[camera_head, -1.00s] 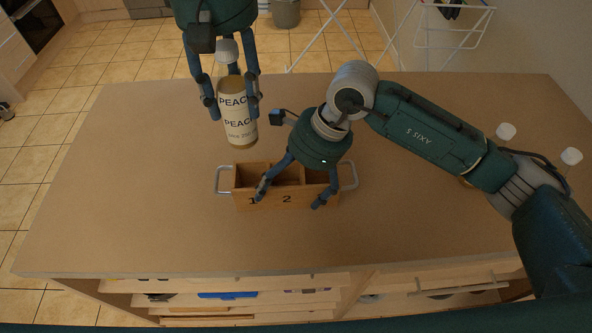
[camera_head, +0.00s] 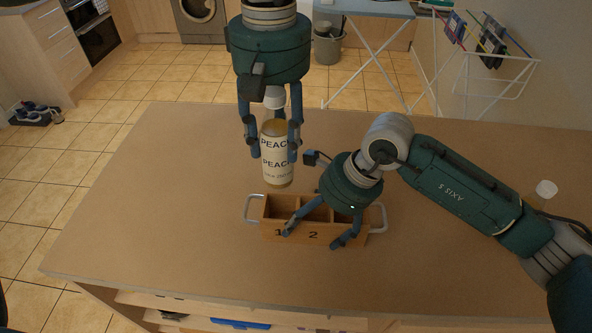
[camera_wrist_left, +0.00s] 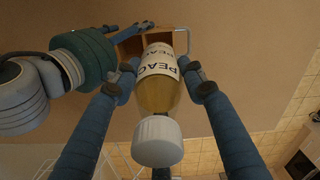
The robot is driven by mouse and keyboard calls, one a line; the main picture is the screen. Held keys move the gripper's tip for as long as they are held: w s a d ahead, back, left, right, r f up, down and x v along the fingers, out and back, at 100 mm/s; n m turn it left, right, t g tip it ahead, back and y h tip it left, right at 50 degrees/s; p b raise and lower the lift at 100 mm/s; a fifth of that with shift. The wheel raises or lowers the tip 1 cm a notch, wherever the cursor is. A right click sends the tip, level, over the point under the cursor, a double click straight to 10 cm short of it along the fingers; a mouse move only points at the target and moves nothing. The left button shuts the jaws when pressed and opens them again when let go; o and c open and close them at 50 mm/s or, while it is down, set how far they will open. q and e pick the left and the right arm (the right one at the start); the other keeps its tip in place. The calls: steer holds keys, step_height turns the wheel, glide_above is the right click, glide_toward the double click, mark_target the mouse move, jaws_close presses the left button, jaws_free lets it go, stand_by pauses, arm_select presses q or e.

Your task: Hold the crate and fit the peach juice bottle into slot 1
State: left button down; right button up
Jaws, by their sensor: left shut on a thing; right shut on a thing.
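The peach juice bottle (camera_head: 277,172), pale yellow with a white label and white cap, is upright in the head view. My left gripper (camera_head: 273,152) is shut on it and holds it above the back of the crate. The bottle also shows in the left wrist view (camera_wrist_left: 158,92), cap toward the camera. The wooden crate (camera_head: 270,232) stands on the table with metal handles at both ends. Slot 1, at its left, looks empty and the bottle's base is just behind and above it. My right gripper (camera_head: 314,239) is shut on the crate near the "2" and hides part of its right side.
The brown table (camera_head: 160,200) is clear left of the crate. A white-capped bottle (camera_head: 546,189) stands at the right, mostly hidden behind my right arm. Beyond the table are an ironing board, a drying rack (camera_head: 500,85) and a grey bin (camera_head: 328,48).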

mark_target(277, 176)
arm_select(q)
step_height(277, 176, down, 4)
steer(key=shift+r+m, duration=0.25)
steer(key=shift+m, duration=0.45)
steer(key=shift+w+a+f, duration=0.1)
steer(key=shift+w+f, duration=0.1)
steer(key=shift+f, duration=2.05)
steer(key=shift+f, duration=0.45)
steer(key=shift+f, duration=0.3)
steer(key=shift+f, duration=0.15)
steer(key=shift+f, duration=0.75)
steer(key=shift+f, duration=0.45)
steer(key=shift+f, duration=0.65)
